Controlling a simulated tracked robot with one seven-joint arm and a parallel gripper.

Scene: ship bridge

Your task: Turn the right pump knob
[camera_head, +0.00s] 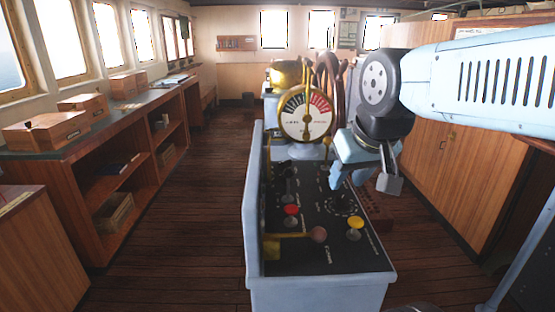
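The console (300,258) has a black top with several controls; its labels are too small to read, so I cannot tell surely which is the right pump knob. A dark round knob (342,204) ringed by white dial marks sits on the right half. A red knob (291,210) is left of it, a yellow knob (355,222) just nearer, and a brownish round knob (318,234) near the front. My gripper (363,184) points down over the console's right side, above and slightly right of the dial-marked knob. Its fingers are apart and nothing shows between them.
A brass engine telegraph (305,118) with a red and black dial stands behind the controls, with a wooden wheel (330,80) beyond. Yellow guard bars run along the console's left side. Shelves (130,170) line the left wall. The wooden floor (190,230) between is clear.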

